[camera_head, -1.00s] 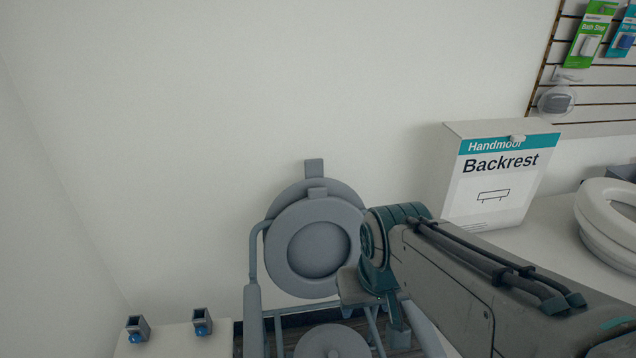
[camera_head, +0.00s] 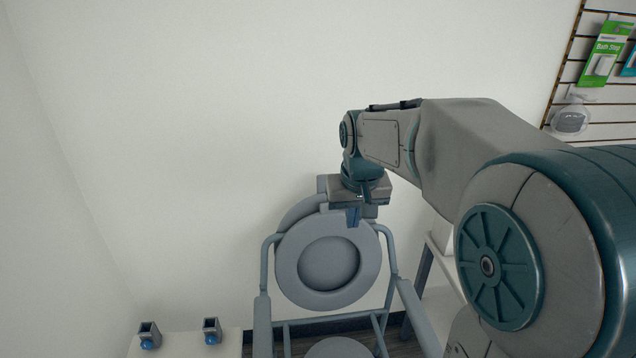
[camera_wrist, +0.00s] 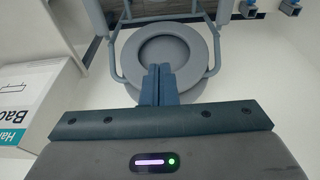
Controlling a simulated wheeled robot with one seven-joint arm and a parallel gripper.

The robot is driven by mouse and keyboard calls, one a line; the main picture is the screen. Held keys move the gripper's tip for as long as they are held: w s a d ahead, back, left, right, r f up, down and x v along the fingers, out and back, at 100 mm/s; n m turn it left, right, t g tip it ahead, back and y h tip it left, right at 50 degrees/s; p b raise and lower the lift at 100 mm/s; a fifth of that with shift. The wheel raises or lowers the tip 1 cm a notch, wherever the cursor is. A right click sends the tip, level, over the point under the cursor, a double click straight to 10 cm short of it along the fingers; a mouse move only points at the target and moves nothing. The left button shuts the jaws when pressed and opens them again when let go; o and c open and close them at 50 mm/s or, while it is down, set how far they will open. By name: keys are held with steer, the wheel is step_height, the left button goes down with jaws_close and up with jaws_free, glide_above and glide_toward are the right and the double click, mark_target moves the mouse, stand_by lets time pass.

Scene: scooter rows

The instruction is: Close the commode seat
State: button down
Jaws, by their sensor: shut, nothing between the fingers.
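The grey commode seat (camera_head: 292,270) stands raised in the head view, its ring facing me with a round opening in the middle. Part of the grey lid (camera_head: 300,210) shows behind it at the upper left. The commode frame (camera_head: 265,318) has armrests on both sides. My gripper (camera_head: 353,217) is at the top right edge of the raised seat, pointing down, its fingers together and empty. In the wrist view the closed fingertips (camera_wrist: 160,70) overlap the rim of the seat (camera_wrist: 200,52); I cannot tell whether they touch it.
A white surface with two small grey holders (camera_head: 211,330) is at the lower left. A Backrest box (camera_wrist: 38,105) stands on the left in the wrist view. A wall is close behind the commode. Slatwall goods (camera_head: 605,60) hang at the upper right.

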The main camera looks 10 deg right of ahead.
steer(key=w+f+p, duration=0.2)
steer(key=w+f, duration=0.1)
steer(key=w, duration=1.1)
steer(key=w+f+p, duration=0.2)
steer(key=w+f, duration=0.1)
steer(key=w, duration=1)
steer(key=p+x, duration=0.2)
steer(key=x, duration=0.9)
steer(key=shift+w+p, duration=0.3)
steer(key=shift+p, duration=0.05)
steer(key=shift+r, duration=0.1)
